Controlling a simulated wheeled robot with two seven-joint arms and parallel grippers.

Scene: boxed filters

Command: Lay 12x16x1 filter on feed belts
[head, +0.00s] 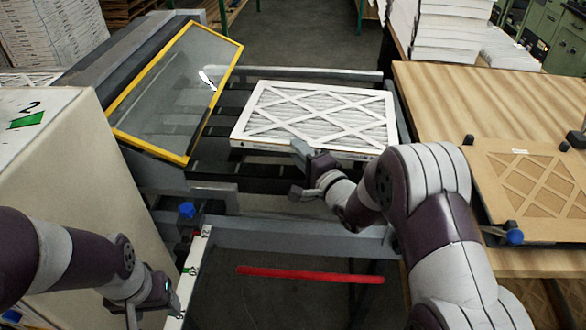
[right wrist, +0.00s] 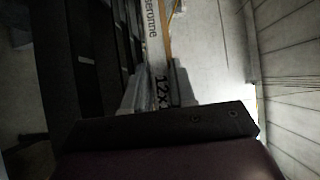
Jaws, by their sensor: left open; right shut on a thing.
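A white-framed pleated filter (head: 318,114) with a diagonal lattice lies flat over the dark feed belts (head: 207,150) in the head view. My right gripper (head: 300,170) is shut on the filter's near edge. In the right wrist view the filter's edge (right wrist: 158,50), with printing that begins "12x", runs between the fingers of my right gripper (right wrist: 155,90). Whether the filter's underside touches the belts is hidden. My left gripper (head: 150,308) is open and empty at the lower left, away from the filter.
A yellow-framed clear guard (head: 178,90) stands tilted open left of the belts. A wooden table (head: 440,95) at right bears a brown lattice panel (head: 525,180). A red bar (head: 310,274) lies below the front rail (head: 290,238).

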